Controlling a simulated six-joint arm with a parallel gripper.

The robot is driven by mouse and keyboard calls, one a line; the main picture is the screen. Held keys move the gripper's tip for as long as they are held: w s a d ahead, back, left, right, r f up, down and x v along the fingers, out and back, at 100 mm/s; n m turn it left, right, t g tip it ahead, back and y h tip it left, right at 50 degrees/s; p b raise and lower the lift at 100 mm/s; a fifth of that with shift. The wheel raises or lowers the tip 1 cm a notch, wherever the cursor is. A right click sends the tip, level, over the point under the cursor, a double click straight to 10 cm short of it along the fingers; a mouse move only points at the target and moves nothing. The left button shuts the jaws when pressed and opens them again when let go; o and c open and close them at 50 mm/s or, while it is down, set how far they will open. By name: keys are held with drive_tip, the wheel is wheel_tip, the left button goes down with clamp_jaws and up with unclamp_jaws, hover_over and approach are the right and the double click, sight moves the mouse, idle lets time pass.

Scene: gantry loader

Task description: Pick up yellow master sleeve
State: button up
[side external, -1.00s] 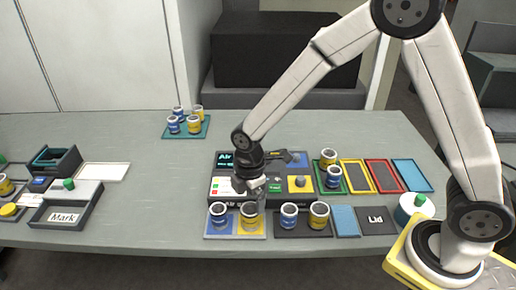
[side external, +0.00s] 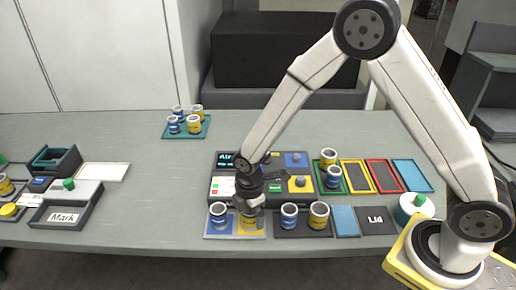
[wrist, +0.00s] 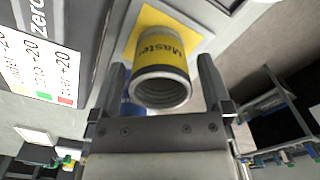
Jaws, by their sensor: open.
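The yellow master sleeve (wrist: 163,72), a hollow cylinder with a yellow band reading "Master", stands upright on a yellow pad (wrist: 194,23). In the side external view, the sleeve (side external: 250,222) is partly covered by my gripper (side external: 251,205), which is down at its upper part. In the wrist view, my gripper (wrist: 164,80) is open, with one finger to each side of the sleeve. A gap shows on both sides. A blue sleeve (side external: 218,214) stands just left of it on a blue pad, and is mostly hidden in the wrist view.
More blue and yellow sleeves stand on a dark pad (side external: 303,232) to the right, on a green-framed pad (side external: 344,190), and on a teal tray (side external: 187,133) farther back. A dark control panel (side external: 225,201) lies directly behind the sleeve. The table's middle left is clear.

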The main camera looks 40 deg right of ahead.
drive_tip(key=shift+f, duration=0.25)
idle(0.3)
clamp_jaws()
drive_tip(key=shift+r, duration=0.15)
